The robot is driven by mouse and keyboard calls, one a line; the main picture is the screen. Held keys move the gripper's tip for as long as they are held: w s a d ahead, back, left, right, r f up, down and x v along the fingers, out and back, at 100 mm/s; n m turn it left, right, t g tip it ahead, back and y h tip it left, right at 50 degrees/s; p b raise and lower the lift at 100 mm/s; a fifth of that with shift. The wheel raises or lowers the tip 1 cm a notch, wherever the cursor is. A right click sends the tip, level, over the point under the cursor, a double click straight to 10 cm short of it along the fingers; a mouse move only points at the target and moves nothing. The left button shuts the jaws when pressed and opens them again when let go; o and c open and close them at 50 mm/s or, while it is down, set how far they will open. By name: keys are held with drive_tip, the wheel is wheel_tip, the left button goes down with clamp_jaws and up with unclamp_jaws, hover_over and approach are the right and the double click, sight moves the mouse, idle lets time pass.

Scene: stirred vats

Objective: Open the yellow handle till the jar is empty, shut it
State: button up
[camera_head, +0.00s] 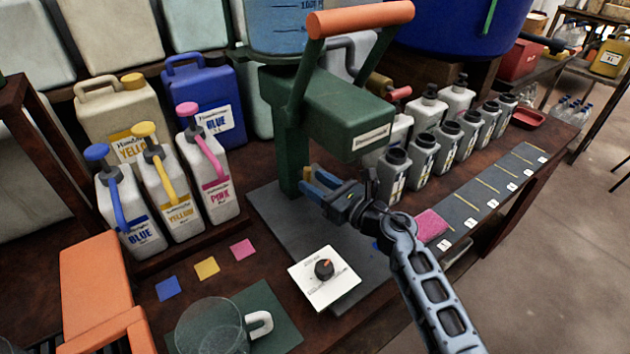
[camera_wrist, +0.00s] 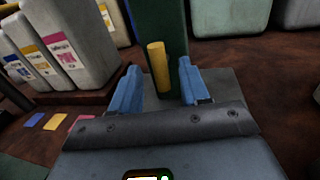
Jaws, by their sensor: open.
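The yellow handle (camera_wrist: 158,68) stands upright in the wrist view, in front of the dark green post (camera_wrist: 160,22). It lies between the two blue fingers of my open gripper (camera_wrist: 158,90), with gaps on both sides. In the head view my gripper (camera_head: 325,188) is at the foot of the green stand (camera_head: 345,120), and the handle is mostly hidden there. A clear bluish jar (camera_head: 285,30) with level marks sits above the stand, cut off by the top edge. I cannot tell how much liquid it holds.
A clear jug (camera_head: 212,328) with a white handle stands on a green mat at the front. A white dial plate (camera_head: 324,277) is near my arm. Blue, yellow and pink bottles (camera_head: 205,170) stand left. Grey bottles (camera_head: 423,155) stand right. An orange lever (camera_head: 360,18) overhangs the stand.

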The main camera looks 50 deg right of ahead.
drive_tip(key=shift+w, duration=0.4)
drive_tip(key=shift+c, duration=0.2)
clamp_jaws()
